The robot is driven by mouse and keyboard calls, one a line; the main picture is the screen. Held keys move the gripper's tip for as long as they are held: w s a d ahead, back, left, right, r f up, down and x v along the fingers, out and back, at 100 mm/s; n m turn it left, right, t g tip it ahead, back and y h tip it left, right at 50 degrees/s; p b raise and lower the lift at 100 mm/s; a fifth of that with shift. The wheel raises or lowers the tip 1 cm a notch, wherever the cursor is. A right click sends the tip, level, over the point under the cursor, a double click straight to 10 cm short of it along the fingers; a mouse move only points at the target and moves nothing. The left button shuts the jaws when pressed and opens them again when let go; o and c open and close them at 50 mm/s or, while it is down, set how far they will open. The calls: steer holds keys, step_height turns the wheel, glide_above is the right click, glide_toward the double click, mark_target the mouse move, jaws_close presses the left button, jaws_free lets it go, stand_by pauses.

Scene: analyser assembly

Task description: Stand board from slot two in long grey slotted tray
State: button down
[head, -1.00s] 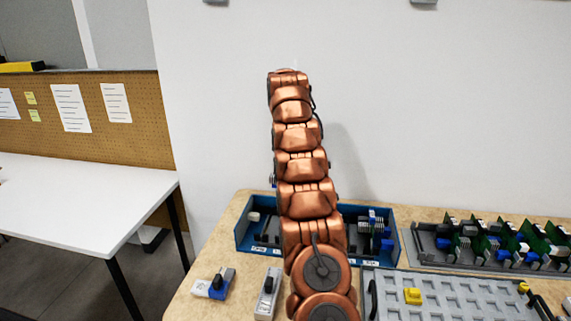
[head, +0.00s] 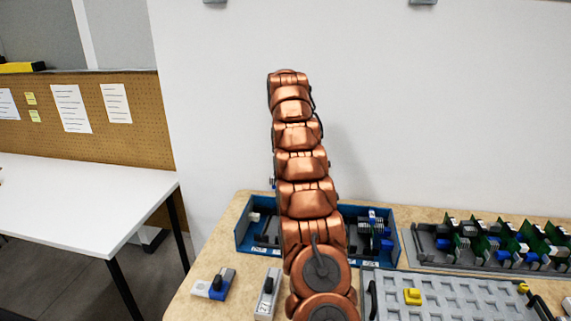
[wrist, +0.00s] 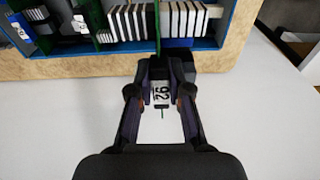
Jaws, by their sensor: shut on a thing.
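In the wrist view my gripper (wrist: 160,76) is shut on a board with a pale label (wrist: 161,94). Its thin green edge (wrist: 157,30) runs up from the fingers over the blue box (wrist: 208,43). I cannot tell whether the board is still in a slot there. In the head view my own arm hides the gripper and the held board. The long grey slotted tray (head: 421,262) is at the back right, with several green boards (head: 505,236) standing in it.
The blue box (head: 241,240) stands behind my arm, against the wall side. A grey pocketed tray (head: 450,300) with a yellow block (head: 412,296) lies front right. A blue and grey part (head: 215,284) and a grey block (head: 268,293) lie front left. A white table (head: 80,205) is at left.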

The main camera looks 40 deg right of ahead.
steer(key=shift+f+b, duration=3.1)
steer(key=shift+f, duration=1.7)
stand_by(3.2)
